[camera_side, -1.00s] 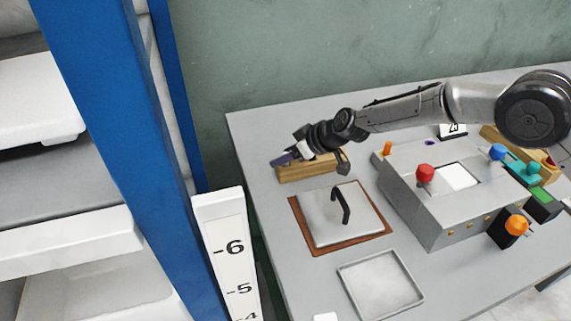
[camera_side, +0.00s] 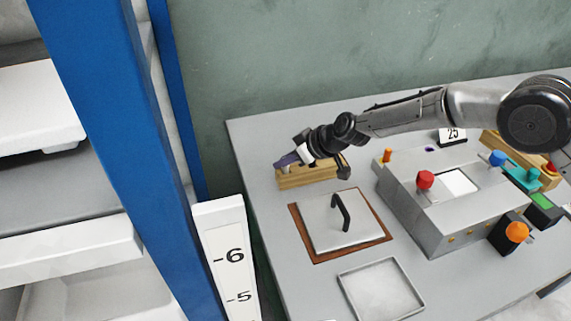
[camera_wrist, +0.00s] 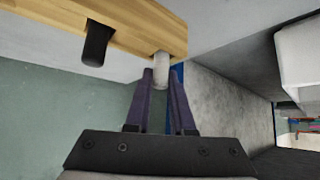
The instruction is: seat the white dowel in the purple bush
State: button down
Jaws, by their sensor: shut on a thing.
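The white dowel (camera_wrist: 161,72) stands between my gripper's purple fingertips (camera_wrist: 163,78) in the wrist view, at the end of a wooden block (camera_wrist: 130,28). My gripper (camera_side: 287,160) is shut on it. Its upper part overlaps the block, and I cannot tell whether it still sits in a hole there. A small dark purple ring, likely the purple bush (camera_side: 430,149), is on top of the grey box (camera_side: 405,205), well to the right of my gripper.
A black peg (camera_wrist: 96,43) is in the same block. A lidded plate with a black handle (camera_side: 320,228) and a shallow tray (camera_side: 381,289) lie in front. Orange (camera_side: 387,155), red (camera_side: 425,179) and blue (camera_side: 497,158) knobs rise from the grey box.

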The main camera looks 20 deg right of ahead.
notch_tip(320, 180, up, 9)
jog(key=shift+d+r, duration=0.15)
jog(key=shift+r, duration=0.15)
jog(key=s+d+r+m+t+h, duration=0.1)
jog(key=s+d+r+m+h, duration=0.1)
jog(key=d, duration=0.9)
jog(key=s+d+r+m+h, duration=0.1)
jog(key=s+d+m, duration=0.2)
jog(key=d, duration=0.9)
jog(key=s+d+m+h, duration=0.4)
jog(key=s+d, duration=0.8)
jog(key=d, duration=0.3)
jog(key=x, duration=0.4)
jog(key=w+r+x, duration=0.1)
jog(key=x, duration=0.4)
jog(key=w+r+x, duration=0.1)
jog(key=x, duration=0.4)
jog(key=shift+w+d+f, duration=0.1)
jog(key=shift+w+d, duration=0.15)
jog(key=shift+d, duration=0.1)
jog(key=shift+x, duration=1.1)
jog(key=shift+s+f, duration=0.15)
jog(key=shift+f, duration=1.3)
